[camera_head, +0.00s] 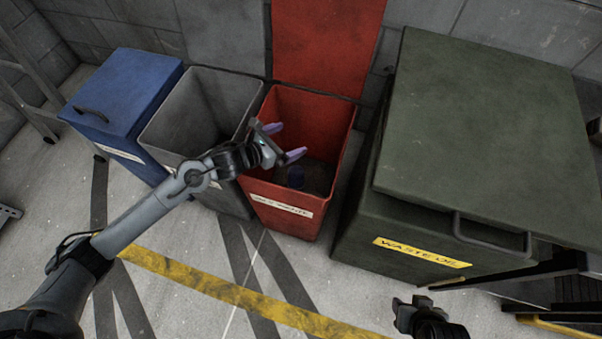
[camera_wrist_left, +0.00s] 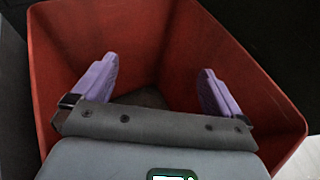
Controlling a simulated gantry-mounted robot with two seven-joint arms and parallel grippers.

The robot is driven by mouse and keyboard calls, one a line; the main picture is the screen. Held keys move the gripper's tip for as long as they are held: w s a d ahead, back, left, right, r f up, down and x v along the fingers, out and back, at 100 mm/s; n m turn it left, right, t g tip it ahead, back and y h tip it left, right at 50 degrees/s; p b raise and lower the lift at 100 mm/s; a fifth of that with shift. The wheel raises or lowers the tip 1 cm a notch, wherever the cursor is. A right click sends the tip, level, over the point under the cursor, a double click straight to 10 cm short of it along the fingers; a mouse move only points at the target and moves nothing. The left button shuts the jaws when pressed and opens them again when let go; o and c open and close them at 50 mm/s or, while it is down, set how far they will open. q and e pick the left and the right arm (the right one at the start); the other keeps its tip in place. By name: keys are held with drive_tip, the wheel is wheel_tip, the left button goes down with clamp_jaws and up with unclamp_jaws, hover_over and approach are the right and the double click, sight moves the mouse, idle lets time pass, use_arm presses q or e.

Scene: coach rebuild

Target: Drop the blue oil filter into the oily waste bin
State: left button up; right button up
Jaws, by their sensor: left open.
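The red bin (camera_head: 278,219) stands with its lid (camera_head: 327,45) raised against the wall. Its white front label is too small to read surely. A small dark blue object, apparently the blue oil filter (camera_head: 296,176), lies low inside the red bin. My left gripper (camera_head: 284,141) is over the bin's opening, its purple fingers spread and empty. In the left wrist view the open fingers (camera_wrist_left: 158,88) point down into the red bin (camera_wrist_left: 75,45), and the filter cannot be seen there. My right gripper (camera_head: 414,309) is low in front of the green bin; its finger gap is unclear.
A grey open bin (camera_head: 205,100) stands left of the red one, with a closed blue bin (camera_head: 125,95) beyond it. A large green waste oil container (camera_head: 480,120) stands closed at the right. The floor in front, with a yellow line (camera_head: 230,292), is clear.

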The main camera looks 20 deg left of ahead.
use_arm(q)
drive_tip(key=p+v, duration=0.3)
drive_tip(key=v, duration=0.5)
drive_tip(key=shift+s, duration=0.25)
drive_tip(key=shift+a+r, duration=0.1)
drive_tip(key=shift+r, duration=0.05)
